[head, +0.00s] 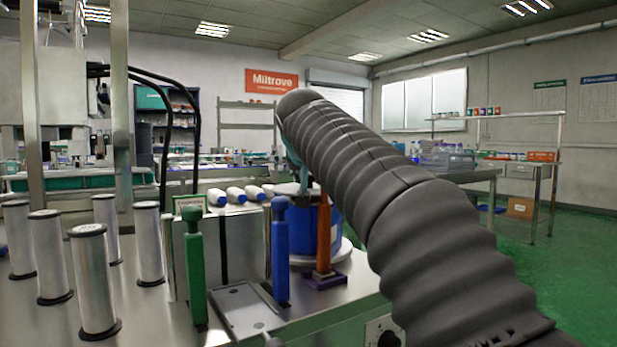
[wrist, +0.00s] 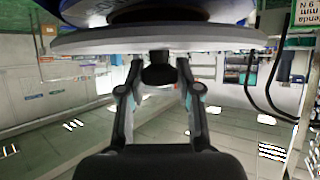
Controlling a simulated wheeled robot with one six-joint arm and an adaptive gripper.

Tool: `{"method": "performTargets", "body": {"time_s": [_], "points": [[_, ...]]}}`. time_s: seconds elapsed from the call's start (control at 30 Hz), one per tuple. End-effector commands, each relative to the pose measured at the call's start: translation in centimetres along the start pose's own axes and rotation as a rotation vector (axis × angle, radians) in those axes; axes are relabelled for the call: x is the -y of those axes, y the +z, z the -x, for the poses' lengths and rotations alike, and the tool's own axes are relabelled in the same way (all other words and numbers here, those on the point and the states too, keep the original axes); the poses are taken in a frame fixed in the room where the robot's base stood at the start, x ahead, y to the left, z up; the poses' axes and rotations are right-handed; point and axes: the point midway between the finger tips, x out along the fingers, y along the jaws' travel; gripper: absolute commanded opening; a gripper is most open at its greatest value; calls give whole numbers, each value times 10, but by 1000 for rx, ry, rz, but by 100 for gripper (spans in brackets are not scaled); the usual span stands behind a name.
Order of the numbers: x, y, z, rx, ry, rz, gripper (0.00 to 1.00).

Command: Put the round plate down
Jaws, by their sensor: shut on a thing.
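The round plate (wrist: 90,43) is a pale grey disc with a dark knob (wrist: 157,72), seen edge-on in the upside-down wrist view. My gripper (wrist: 157,80) is shut on the knob, one finger on each side. In the head view the plate (head: 287,188) shows as a thin grey disc above the blue drum (head: 301,240). My arm hides its right part and most of my gripper. I cannot tell whether the plate touches the drum.
A blue post (head: 281,250), a green post (head: 194,265) and an orange post (head: 324,235) stand close in front of the drum. White bottles (head: 236,195) lie to its left. Several metal cylinders (head: 94,285) stand at the left. Black cables (head: 196,140) hang nearby.

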Motion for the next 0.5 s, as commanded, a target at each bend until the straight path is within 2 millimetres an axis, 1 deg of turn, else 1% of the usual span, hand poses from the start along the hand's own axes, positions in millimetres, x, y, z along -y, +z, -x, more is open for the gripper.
{"method": "performTargets", "body": {"time_s": [0.5], "points": [[0, 11, -6, -1, 0, 0, 0]]}}
